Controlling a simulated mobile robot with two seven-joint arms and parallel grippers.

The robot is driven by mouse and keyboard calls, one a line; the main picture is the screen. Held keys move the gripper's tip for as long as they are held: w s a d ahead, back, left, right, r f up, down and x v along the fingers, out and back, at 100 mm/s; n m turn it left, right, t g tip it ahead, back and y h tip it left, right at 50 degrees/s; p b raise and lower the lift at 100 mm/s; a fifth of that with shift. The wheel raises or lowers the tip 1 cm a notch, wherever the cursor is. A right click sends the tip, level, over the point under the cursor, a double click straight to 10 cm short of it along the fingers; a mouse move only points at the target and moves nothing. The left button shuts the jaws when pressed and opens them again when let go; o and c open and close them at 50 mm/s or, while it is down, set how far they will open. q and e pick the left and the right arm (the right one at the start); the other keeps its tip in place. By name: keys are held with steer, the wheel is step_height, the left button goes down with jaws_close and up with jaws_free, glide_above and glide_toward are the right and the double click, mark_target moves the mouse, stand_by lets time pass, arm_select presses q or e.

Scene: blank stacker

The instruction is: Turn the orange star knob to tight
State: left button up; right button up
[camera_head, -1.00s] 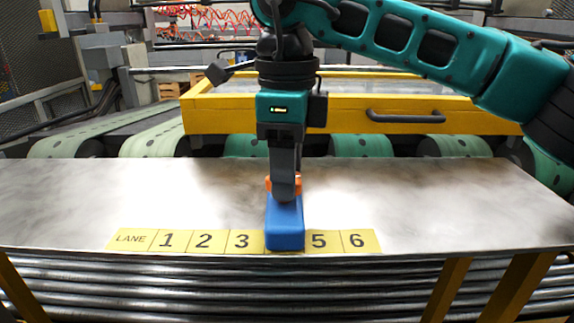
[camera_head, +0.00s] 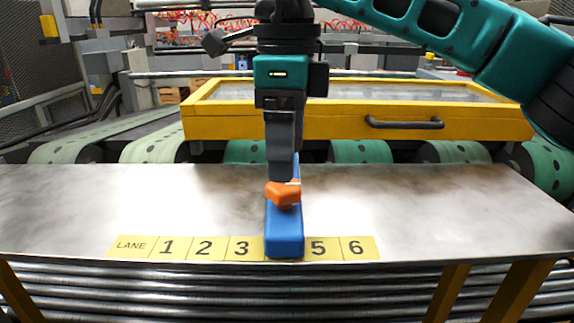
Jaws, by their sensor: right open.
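The orange star knob (camera_head: 284,194) sits on top of a blue block (camera_head: 285,238) at the lane strip, over the place between 3 and 5. My right gripper (camera_head: 281,172) points straight down just above and behind the knob, with a small gap showing. Its fingers line up one behind the other from here, so the opening between them is hidden. It is open and holds nothing that I can see. No tight marking on the knob is readable. My left gripper is not in view.
The yellow lane strip (camera_head: 204,248) runs along the front edge of the metal table (camera_head: 120,205). The tabletop is clear on both sides of the block. A yellow-framed guard with a dark handle (camera_head: 404,124) stands behind, with green rollers below it.

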step_height(320, 180, up, 9)
steer(key=p, duration=0.1)
steer(key=shift+f, duration=0.2)
